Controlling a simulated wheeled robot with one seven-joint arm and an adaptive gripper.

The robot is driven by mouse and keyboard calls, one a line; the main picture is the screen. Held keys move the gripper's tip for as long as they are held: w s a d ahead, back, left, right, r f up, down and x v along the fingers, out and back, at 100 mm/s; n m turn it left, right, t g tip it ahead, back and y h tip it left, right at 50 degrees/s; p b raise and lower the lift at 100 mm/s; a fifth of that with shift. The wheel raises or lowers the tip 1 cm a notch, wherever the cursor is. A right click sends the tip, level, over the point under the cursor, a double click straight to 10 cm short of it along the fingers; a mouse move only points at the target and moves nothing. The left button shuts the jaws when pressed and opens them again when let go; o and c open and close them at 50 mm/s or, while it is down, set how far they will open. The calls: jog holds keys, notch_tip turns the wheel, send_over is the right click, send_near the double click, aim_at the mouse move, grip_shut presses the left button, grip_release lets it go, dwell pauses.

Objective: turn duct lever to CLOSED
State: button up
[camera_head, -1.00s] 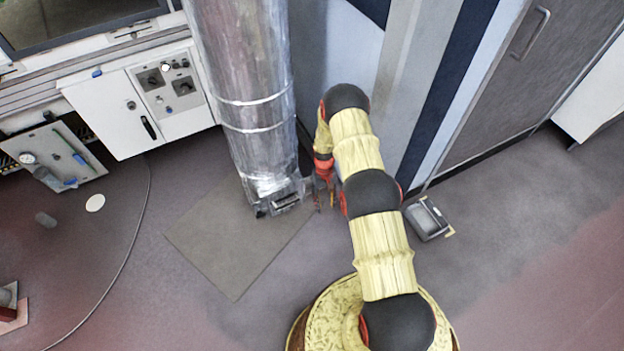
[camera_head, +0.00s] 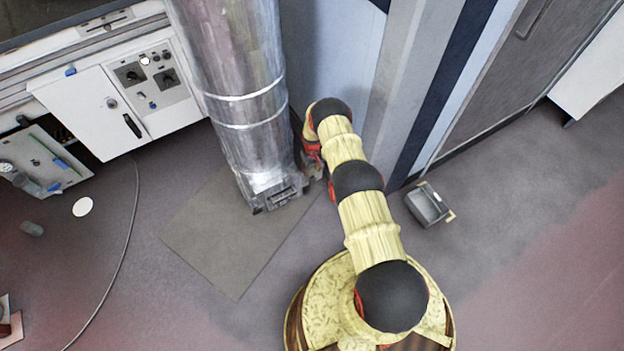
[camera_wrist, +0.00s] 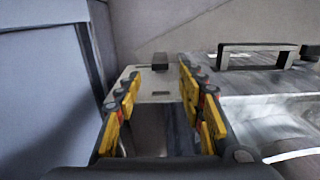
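The silver duct (camera_head: 245,100) stands upright in the head view, with a dark bracket-like fitting (camera_head: 280,197) at its foot. In the wrist view a dark handle-like bracket (camera_wrist: 258,53) sits on the grey metal at right. A pale plate (camera_wrist: 133,82) with a small dark block (camera_wrist: 160,61) at its far edge shows between and beyond my fingers. I cannot tell for sure which part is the lever or its setting. My gripper (camera_wrist: 160,80) is open, with a clear gap between its yellow-and-black fingers. In the head view it is mostly hidden beside the duct's right side.
A blue-grey wall panel (camera_wrist: 40,100) stands close at left in the wrist view. White cabinets (camera_head: 95,115) stand left of the duct. A grey box (camera_head: 428,204) lies on the floor right of my arm. A flat mat (camera_head: 215,240) lies before the duct.

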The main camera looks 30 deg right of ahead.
aim_at(312, 177)
notch_tip(312, 177, down, 7)
jog(key=shift+f+b, duration=0.15)
jog(key=shift+b, duration=1.05)
jog(key=shift+c, duration=0.6)
grip_shut()
